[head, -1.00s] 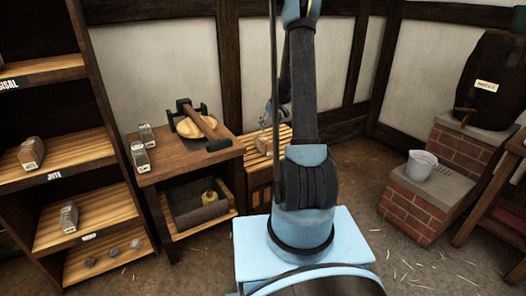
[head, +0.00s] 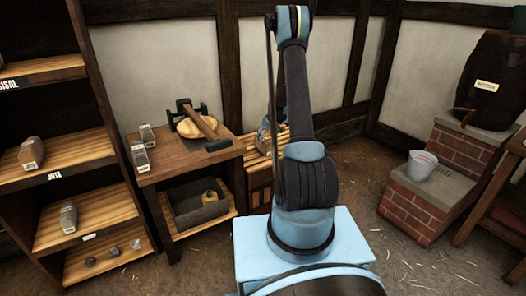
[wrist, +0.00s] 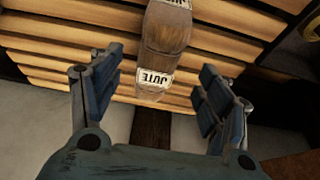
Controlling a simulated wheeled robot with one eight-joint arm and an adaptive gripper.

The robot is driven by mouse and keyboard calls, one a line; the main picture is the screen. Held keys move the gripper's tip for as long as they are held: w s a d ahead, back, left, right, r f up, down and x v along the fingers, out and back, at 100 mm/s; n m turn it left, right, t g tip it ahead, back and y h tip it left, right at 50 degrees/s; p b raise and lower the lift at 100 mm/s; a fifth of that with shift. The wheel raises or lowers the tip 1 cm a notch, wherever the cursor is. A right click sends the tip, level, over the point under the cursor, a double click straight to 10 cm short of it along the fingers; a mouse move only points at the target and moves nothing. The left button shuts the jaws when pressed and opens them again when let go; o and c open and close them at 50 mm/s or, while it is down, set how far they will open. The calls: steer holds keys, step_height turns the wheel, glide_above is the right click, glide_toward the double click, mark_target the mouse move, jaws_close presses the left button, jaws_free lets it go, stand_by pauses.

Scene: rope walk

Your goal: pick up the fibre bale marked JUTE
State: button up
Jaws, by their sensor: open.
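In the wrist view, a brown fibre bale (wrist: 165,30) with a white band marked JUTE lies on a slatted wooden top, its lettered end towards me. My gripper (wrist: 161,62) is open, with one finger on each side of the bale's near end and a gap to both. Nothing is held. In the head view, the slatted top (head: 262,160) is at the back, right of the workbench. My gripper there is mostly hidden behind my arm, and I cannot make out the bale clearly.
A shelf rack (head: 90,145) at the left holds other bales, one above a JUTE shelf label (head: 55,176). A workbench (head: 185,170) beside the slatted top bears two small bales and a mallet (head: 200,122). A bucket (head: 421,165) stands on brick steps at the right.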

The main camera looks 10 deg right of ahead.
mark_target(264, 145)
steer(key=shift+x, duration=4.25)
steer(key=shift+d, duration=0.1)
steer(key=shift+c, duration=0.2)
steer(key=c, duration=1.3)
steer(key=shift+r, duration=0.15)
